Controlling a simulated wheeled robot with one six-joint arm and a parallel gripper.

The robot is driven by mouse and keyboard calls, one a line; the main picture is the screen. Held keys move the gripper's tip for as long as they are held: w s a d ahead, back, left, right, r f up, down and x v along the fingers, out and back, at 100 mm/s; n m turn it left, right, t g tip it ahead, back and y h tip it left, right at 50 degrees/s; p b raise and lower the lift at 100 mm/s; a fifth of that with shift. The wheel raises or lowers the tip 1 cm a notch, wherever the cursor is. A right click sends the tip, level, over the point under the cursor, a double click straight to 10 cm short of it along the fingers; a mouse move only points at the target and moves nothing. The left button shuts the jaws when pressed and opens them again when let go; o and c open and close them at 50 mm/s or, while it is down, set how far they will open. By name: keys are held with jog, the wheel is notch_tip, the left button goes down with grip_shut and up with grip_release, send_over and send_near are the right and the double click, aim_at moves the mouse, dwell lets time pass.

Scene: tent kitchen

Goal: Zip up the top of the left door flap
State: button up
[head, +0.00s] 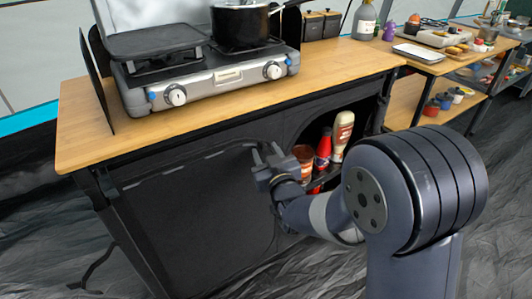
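The left door flap (200,215) is a dark fabric panel on the front of the kitchen stand, left of the open compartment. It hangs over its opening, and a pale dashed line (190,168) runs along its top edge. My gripper (267,153) is at the upper right corner of this flap, with its two fingers pointing up and a gap between them. I see nothing between the fingers. The zip pull is too small or hidden to make out, and I cannot tell whether the fingers touch the fabric.
The compartment right of my gripper is open, with a red bottle (323,149), a cream bottle (342,135) and a jar (303,160) inside. The wooden worktop (85,135) overhangs the flap. It carries a stove (215,85) and a black pot (240,25).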

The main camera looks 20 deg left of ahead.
jog(key=shift+w+a, duration=0.2)
jog(key=shift+w, duration=0.1)
jog(key=shift+c, duration=0.2)
grip_shut()
dwell(0.3)
